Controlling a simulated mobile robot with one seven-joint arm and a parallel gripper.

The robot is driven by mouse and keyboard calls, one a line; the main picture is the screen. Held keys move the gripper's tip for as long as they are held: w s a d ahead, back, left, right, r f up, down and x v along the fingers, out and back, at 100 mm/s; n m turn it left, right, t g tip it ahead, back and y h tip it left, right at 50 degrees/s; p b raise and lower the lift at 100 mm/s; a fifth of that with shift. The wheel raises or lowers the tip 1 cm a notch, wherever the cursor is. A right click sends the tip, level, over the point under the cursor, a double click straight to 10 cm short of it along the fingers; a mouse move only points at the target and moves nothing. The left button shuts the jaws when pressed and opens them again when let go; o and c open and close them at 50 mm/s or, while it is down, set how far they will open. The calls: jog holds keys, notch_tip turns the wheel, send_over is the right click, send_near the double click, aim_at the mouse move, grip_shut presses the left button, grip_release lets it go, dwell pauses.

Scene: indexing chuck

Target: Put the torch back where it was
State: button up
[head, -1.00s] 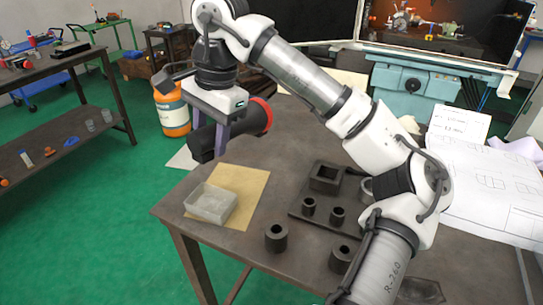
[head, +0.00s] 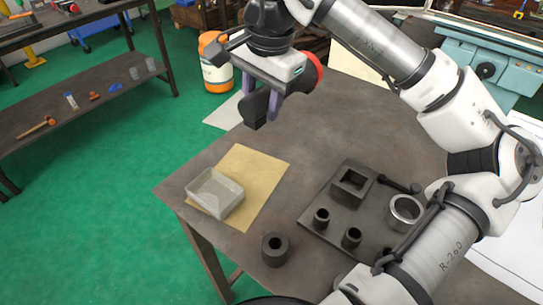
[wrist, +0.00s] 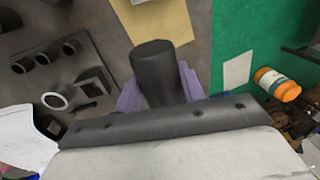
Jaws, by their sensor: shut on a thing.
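The torch is a black cylinder (head: 255,111) with a red-rimmed head (head: 315,72). My gripper (head: 264,100) is shut on it, and the torch lies roughly level across the purple fingers. They hang in the air above the far-left part of the table, clear of its surface. In the wrist view the torch's black end (wrist: 154,68) sticks out between the purple fingers (wrist: 158,96); its red head is hidden there.
A dark fixture plate (head: 318,222) bears a square socket, cups and a metal ring (head: 405,212). A dark hollow cylinder (head: 275,249) stands near the front edge. An orange-and-white container (head: 216,65) stands beyond.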

notch_tip(320, 180, down, 16)
jog(key=shift+f+p, duration=0.1)
jog(key=shift+p, duration=1.1)
jog(key=o, duration=0.9)
jog(key=r, duration=0.4)
jog(key=s+d+r+b, duration=0.1)
jog(key=r, duration=0.3)
jog(key=r+b, duration=0.1)
jog(key=r, duration=0.3)
jog(key=shift+s+d, duration=0.15)
jog(key=shift+d, duration=0.05)
